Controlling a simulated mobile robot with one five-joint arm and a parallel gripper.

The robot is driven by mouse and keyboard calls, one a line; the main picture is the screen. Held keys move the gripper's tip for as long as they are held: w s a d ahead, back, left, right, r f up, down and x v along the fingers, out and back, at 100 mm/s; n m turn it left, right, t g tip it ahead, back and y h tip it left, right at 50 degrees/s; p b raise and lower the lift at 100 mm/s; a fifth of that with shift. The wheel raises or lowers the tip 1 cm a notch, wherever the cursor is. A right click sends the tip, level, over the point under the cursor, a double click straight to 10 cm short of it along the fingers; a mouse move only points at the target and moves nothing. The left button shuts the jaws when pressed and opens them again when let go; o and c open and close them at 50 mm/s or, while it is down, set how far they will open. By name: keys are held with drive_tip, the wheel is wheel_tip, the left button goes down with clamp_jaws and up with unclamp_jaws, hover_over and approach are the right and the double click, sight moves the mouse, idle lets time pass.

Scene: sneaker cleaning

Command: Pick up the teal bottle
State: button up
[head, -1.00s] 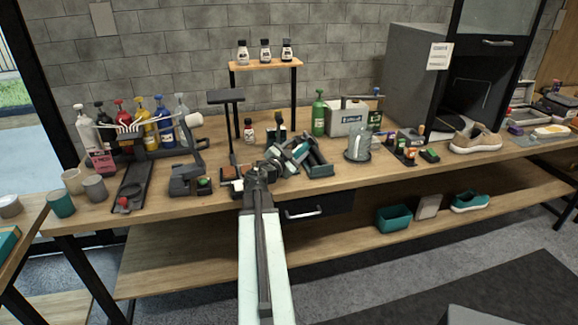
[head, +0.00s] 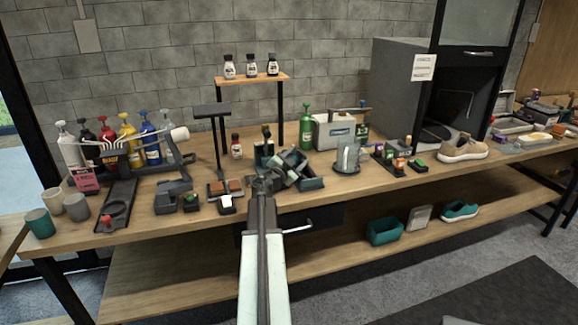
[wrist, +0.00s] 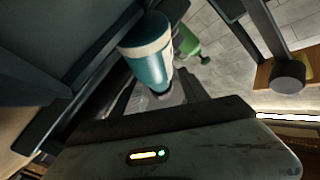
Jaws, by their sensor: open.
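A teal bottle with a pale band (wrist: 150,50) shows close up in the upper middle of the wrist view, tilted, with a clear narrow end pointing down. In the head view, a teal shape (head: 296,160) lies in the dark holder on the bench and appears to be this bottle. My gripper (head: 268,181) is open at the bench's front edge, just left of that holder. It looks empty. The fingertips overlap the dark holder, so I cannot tell whether the bottle is between them.
A green pump bottle (head: 306,132) stands behind the holder; it also shows in the wrist view (wrist: 188,42). A glass jar (head: 348,157) stands to the right. A small black stand (head: 212,110) rises at left, and a raised wooden shelf (head: 250,79) stands behind.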

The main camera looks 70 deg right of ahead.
drive_tip(key=shift+d, duration=0.2)
clamp_jaws()
wheel_tip(320, 180, up, 10)
drive_tip(key=p, duration=1)
drive_tip(key=shift+r, duration=0.15)
drive_tip(key=shift+s, duration=0.1)
drive_tip(key=shift+f, duration=0.2)
